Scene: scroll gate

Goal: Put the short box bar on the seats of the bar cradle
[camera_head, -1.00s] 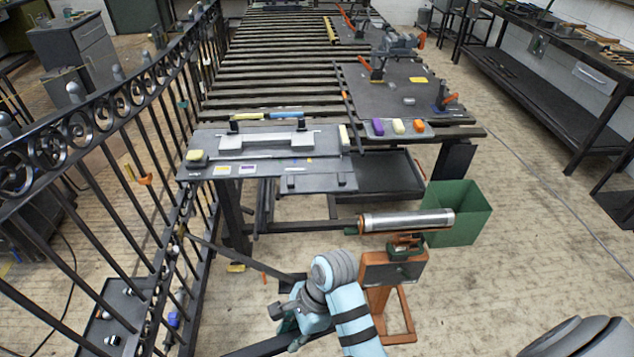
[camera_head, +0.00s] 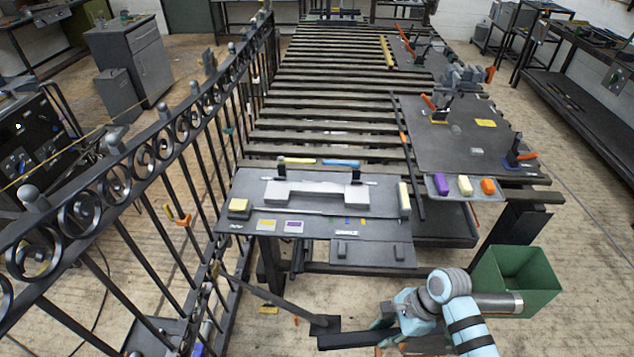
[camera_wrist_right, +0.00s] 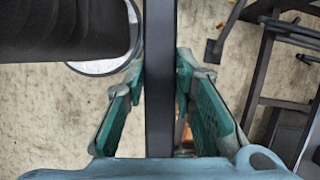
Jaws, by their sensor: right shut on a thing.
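The short box bar (camera_head: 352,340) is a dark, straight, square-sided bar, low at the bottom of the head view. My right gripper (camera_head: 400,322) is shut on it; in the right wrist view the bar (camera_wrist_right: 160,75) runs upright between the green finger pads. The bar is off the bench, on its near side. What looks like the bar cradle (camera_head: 318,192) is a light grey piece with a raised block at each end, on the grey bench plate. Both blocks look empty. My left gripper is not in view.
The scroll gate (camera_head: 165,145) stands along the left. A green bin (camera_head: 515,280) and a metal cylinder (camera_head: 497,303) are by my right arm. A dark slanted strut with a foot plate (camera_head: 325,325) lies close to the bar. A small plate (camera_head: 372,252) sits at the bench's front edge.

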